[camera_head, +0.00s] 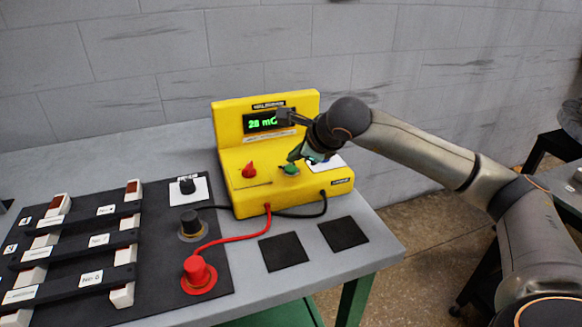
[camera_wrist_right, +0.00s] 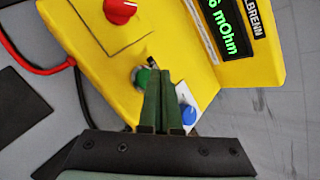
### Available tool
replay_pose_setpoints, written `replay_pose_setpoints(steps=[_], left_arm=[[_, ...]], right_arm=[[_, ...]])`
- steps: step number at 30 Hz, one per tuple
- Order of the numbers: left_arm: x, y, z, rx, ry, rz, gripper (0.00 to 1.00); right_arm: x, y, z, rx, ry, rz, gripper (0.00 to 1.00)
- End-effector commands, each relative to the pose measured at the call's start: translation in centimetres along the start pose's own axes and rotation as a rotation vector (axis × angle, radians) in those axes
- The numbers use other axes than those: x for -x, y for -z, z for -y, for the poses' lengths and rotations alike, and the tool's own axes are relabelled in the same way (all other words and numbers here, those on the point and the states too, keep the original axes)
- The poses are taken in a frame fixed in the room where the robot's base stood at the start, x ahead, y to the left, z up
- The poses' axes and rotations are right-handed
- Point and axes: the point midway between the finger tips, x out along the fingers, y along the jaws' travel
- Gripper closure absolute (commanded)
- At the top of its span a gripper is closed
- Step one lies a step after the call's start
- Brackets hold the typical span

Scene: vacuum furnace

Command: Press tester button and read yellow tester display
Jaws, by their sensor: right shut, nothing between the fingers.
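The yellow tester (camera_head: 228,127) stands on the grey table against the wall. Its display (camera_head: 259,122) shows green "28 mO", the rest hidden behind my right arm's hand; the wrist view shows the end of the reading as "mOhm" (camera_wrist_right: 222,38). The green button (camera_head: 291,170) is on the sloped front panel and shows in the wrist view (camera_wrist_right: 141,77) beside my fingertips. My right gripper (camera_head: 294,156) is shut and empty, its tips at or just above the button; I cannot tell whether they touch. My left gripper is out of view.
A red knob (camera_head: 249,170) is left of the button, and a blue knob (camera_wrist_right: 188,116) is on a white plate beside it. Red (camera_head: 198,272) and black (camera_head: 190,225) probes stand on a dark mat with black bars. Two black squares (camera_head: 283,251) lie in front of the tester.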

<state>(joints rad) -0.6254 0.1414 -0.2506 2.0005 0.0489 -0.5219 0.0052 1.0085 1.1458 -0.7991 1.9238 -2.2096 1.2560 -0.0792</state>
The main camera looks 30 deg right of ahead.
Motion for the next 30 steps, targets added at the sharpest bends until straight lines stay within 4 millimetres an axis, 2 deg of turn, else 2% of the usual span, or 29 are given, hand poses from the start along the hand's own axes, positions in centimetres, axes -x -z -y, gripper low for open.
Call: replay_pose_setpoints(steps=[5, 19, 30], left_arm=[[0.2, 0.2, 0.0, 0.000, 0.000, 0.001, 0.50], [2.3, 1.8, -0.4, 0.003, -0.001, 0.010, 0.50], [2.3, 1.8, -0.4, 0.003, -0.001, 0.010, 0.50]], right_arm=[[0.3, -0.2, 0.2, 0.000, 0.001, 0.001, 1.00], [3.4, -2.5, 2.5, 0.000, 0.000, 0.001, 1.00], [3.5, -2.5, 2.5, 0.000, 0.000, 0.001, 1.00]])
